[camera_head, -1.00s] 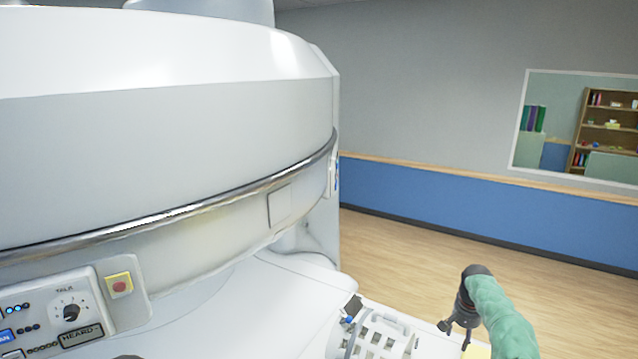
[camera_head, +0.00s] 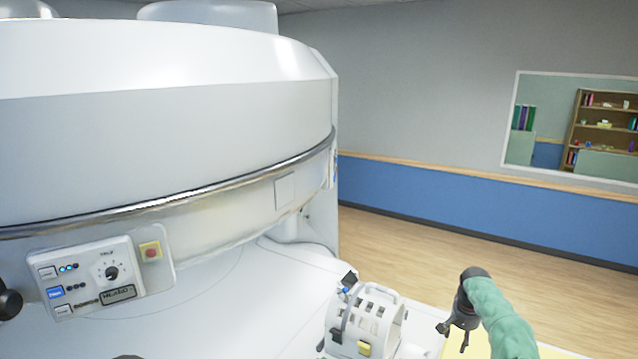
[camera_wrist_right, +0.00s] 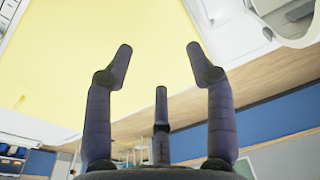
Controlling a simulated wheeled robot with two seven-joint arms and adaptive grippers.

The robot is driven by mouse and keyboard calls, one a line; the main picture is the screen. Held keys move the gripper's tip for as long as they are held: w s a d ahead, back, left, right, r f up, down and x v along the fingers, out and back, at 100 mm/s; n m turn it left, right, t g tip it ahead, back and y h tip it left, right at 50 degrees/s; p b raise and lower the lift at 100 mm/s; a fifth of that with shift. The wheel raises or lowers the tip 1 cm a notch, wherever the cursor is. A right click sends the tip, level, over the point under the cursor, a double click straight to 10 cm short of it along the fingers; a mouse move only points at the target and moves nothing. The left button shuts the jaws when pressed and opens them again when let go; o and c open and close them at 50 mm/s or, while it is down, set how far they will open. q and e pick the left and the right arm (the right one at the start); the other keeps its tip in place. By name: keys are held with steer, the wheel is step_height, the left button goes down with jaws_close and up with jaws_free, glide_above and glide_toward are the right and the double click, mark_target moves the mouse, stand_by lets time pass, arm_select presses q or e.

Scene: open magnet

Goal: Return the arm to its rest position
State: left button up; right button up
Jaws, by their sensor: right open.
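My right arm in its green sleeve (camera_head: 500,318) comes in at the lower right of the head view. My right gripper (camera_head: 454,335) hangs from it, fingers pointing down, beside and to the right of the white slotted coil (camera_head: 372,315). In the wrist view the right gripper (camera_wrist_right: 158,52) has its dark fingers spread wide with nothing between them. I cannot make out my left gripper in the head view.
The large white magnet (camera_head: 160,110) fills the left, with a control panel (camera_head: 95,275) and red button (camera_head: 151,252). A yellow surface (camera_wrist_right: 100,60) spans much of the wrist view. Open wooden floor (camera_head: 430,240) lies behind the right arm, before the blue-banded wall.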

steer(key=s+a+f+n+y, duration=0.15)
steer(key=s+a+f, duration=0.35)
steer(key=a+f, duration=0.5)
steer(key=s+a+f+n+y, duration=0.15)
steer(key=s+a+f, duration=0.5)
steer(key=f, duration=0.65)
steer(key=s+a+f+y, duration=0.1)
steer(key=s+a+f, duration=0.2)
steer(key=s+a, duration=0.3)
steer(key=s+a+f, duration=0.2)
steer(key=s+a, duration=0.1)
steer(key=s, duration=0.6)
steer(key=s+a+r+g, duration=0.1)
steer(key=s+a, duration=0.2)
steer(key=s, duration=0.5)
steer(key=s+a, duration=0.2)
steer(key=s, duration=0.6)
arm_select(q)
step_height(320, 180, down, 32)
steer(key=w+b, duration=0.1)
steer(key=b, duration=3)
steer(key=shift+r, duration=0.2)
arm_select(e)
step_height(320, 180, down, 29)
steer(key=w+a+n, duration=0.1)
steer(key=shift+a+f+y, duration=0.15)
steer(key=shift+a+y, duration=0.15)
steer(key=shift+a, duration=0.1)
